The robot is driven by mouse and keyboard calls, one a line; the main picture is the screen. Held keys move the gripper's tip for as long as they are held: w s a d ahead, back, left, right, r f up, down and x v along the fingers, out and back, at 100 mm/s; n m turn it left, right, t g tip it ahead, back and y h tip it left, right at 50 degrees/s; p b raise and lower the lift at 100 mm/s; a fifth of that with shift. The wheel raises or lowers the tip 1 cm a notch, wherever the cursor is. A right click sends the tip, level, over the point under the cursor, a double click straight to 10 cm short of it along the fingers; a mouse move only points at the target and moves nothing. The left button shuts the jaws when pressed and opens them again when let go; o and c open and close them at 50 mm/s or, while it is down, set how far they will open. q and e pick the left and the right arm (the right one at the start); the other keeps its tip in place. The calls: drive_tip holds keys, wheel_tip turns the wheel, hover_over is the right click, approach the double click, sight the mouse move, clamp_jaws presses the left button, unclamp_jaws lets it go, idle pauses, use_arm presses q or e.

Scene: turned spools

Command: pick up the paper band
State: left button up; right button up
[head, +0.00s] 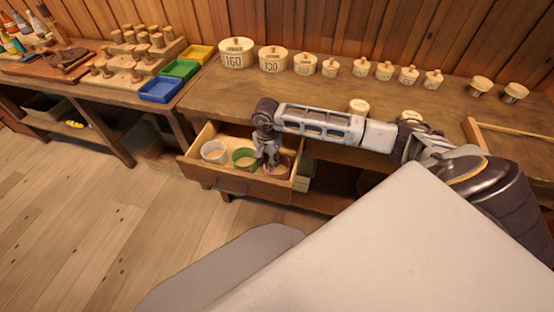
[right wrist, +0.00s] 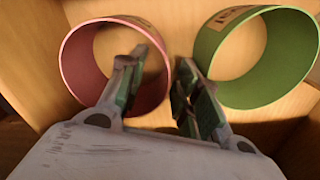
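Three open bands stand in the pulled-out drawer (head: 226,180): a white one (head: 214,152) at left, a green one (head: 241,155) in the middle and a pink-red one (head: 283,166) at right. Which is paper I cannot tell by look. My right gripper (head: 267,163) points down into the drawer. The left finger overlaps the pink-red band (right wrist: 76,72); the right finger is beside the green band (right wrist: 284,82). Contact is unclear. My left gripper is out of view.
The drawer walls close in around the bands. Above, the workbench (head: 225,95) carries a row of labelled round weights or lidded pots (head: 273,62). Yellow, green and blue trays (head: 160,89) stand to the left. The floor before the drawer is clear.

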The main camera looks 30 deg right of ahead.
use_arm(q)
drive_tip(key=shift+w+r, duration=0.15)
drive_tip(key=shift+w, duration=0.15)
use_arm(e)
clamp_jaws()
use_arm(q)
drive_tip(key=shift+s, duration=0.15)
drive_tip(key=shift+s, duration=0.1)
use_arm(e)
drive_tip(key=shift+r, duration=0.15)
use_arm(q)
drive_tip(key=shift+s+a, duration=0.2)
use_arm(e)
wheel_tip(320, 180, up, 18)
idle(0.4)
use_arm(q)
drive_tip(key=shift+w, duration=0.1)
idle(0.4)
drive_tip(key=shift+r+p, duration=0.1)
drive_tip(key=shift+p, duration=0.25)
